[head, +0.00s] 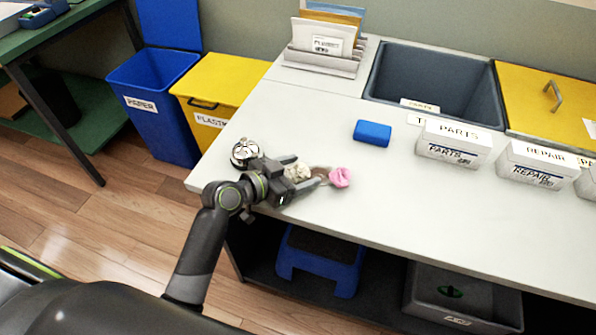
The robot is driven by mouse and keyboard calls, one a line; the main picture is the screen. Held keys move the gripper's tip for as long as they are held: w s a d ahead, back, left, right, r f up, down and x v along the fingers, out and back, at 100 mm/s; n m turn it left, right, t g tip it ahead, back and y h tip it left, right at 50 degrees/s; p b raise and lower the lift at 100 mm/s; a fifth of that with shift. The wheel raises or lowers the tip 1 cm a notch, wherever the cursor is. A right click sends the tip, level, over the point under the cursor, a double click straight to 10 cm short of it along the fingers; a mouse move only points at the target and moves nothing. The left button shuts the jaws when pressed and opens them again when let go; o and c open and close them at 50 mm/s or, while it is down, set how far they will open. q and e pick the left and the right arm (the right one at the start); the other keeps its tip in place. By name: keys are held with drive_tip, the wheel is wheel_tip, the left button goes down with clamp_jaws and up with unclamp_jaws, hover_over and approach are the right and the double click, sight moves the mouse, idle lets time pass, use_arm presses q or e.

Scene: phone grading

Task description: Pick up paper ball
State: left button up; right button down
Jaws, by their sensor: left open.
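A cream crumpled paper ball (299,170) lies near the left front part of the white worktop (285,107). My left gripper (306,172) reaches in from the left, low over the worktop. Its jaws are open, and the paper ball shows between the two fingers. I cannot tell whether the fingers touch it. A pink crumpled piece (340,177) lies just beyond the fingertips, with a small brown item (321,173) beside it. My right gripper is not in view.
A blue block (372,133) lies behind. White boxes marked PARTS (455,141) and REPAIR (533,165) stand to the right. A dark sunken bin (430,80) is at the back. A blue PAPER bin (152,95) and yellow PLASTIC bin (222,80) stand left on the floor.

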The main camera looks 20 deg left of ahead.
use_arm(q)
drive_tip(key=shift+c, duration=0.4)
drive_tip(key=c, duration=0.9)
drive_tip(key=shift+c, duration=0.2)
